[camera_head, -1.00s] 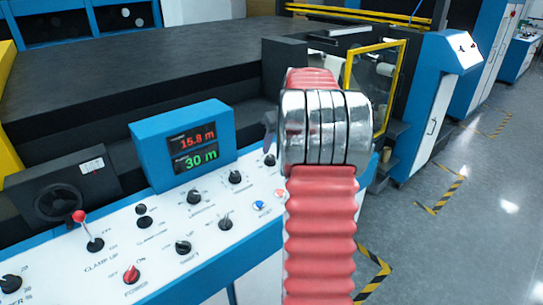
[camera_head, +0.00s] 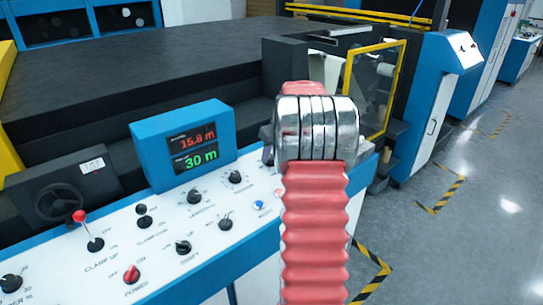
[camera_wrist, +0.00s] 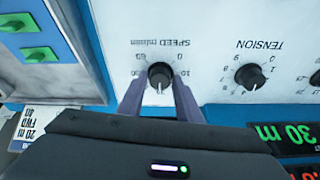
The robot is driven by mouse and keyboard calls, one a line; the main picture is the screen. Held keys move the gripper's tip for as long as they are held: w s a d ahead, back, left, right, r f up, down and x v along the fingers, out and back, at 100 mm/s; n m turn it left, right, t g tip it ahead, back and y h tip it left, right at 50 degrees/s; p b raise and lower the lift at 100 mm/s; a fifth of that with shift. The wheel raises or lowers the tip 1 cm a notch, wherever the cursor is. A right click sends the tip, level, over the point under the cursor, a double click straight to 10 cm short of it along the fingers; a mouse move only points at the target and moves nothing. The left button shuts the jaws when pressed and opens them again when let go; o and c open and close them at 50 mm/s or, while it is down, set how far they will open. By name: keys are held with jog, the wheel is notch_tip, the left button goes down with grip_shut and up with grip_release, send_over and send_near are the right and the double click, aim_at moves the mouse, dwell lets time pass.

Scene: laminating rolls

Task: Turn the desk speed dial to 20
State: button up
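In the wrist view the black speed dial (camera_wrist: 160,73) is on the white panel, under an upside-down label reading SPEED m/min. Its white pointer line points toward the bottom of the picture. Upside-down scale numbers flank it, some hidden by the fingers. My gripper (camera_wrist: 159,86) has its two fingers apart, one on each side of the dial. I cannot tell whether they touch it. In the head view my arm blocks the right end of the desk panel, so the speed dial cannot be made out clearly there.
The tension dial (camera_wrist: 250,76) is beside the speed dial; it also shows in the head view (camera_head: 235,177). A display box (camera_head: 187,146) reads 15.8 m and 30 m. Several knobs and a red-topped lever (camera_head: 80,216) line the panel. Green switches (camera_wrist: 40,55) stand at the wrist view's left.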

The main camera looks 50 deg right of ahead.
jog(key=c, duration=0.6)
jog(key=shift+a, duration=0.15)
jog(key=shift+c, duration=0.3)
jog(key=shift+n, duration=0.5)
jog(key=shift+d+n+y, duration=0.2)
jog(key=shift+n+y, duration=0.2)
jog(key=shift+n, duration=0.8)
jog(key=n+y, duration=0.1)
jog(key=n, duration=0.4)
jog(key=shift+d+n, duration=0.15)
jog(key=shift+n, duration=0.15)
